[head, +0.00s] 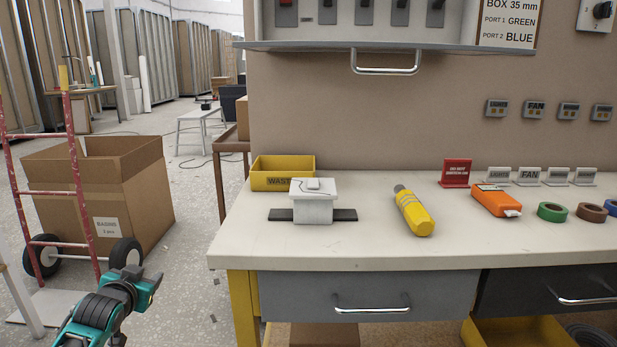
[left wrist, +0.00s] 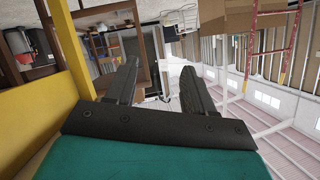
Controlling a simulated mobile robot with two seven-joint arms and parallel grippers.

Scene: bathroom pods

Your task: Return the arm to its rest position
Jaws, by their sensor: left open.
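My left arm, teal and black, comes in at the lower left of the head view. Its left gripper (head: 151,284) is off the left end of the workbench, below the height of the bench top. In the left wrist view the two dark fingers of the left gripper (left wrist: 158,82) stand apart with nothing between them. The room beyond appears upside down in that view. My right gripper is in neither view.
The workbench (head: 240,245) carries a yellow waste bin (head: 283,179), a white box (head: 313,207), a yellow tool (head: 413,212), an orange tool (head: 494,201) and tape rolls (head: 552,212). A red hand truck (head: 77,190) and cardboard box (head: 130,200) stand left, near my left arm.

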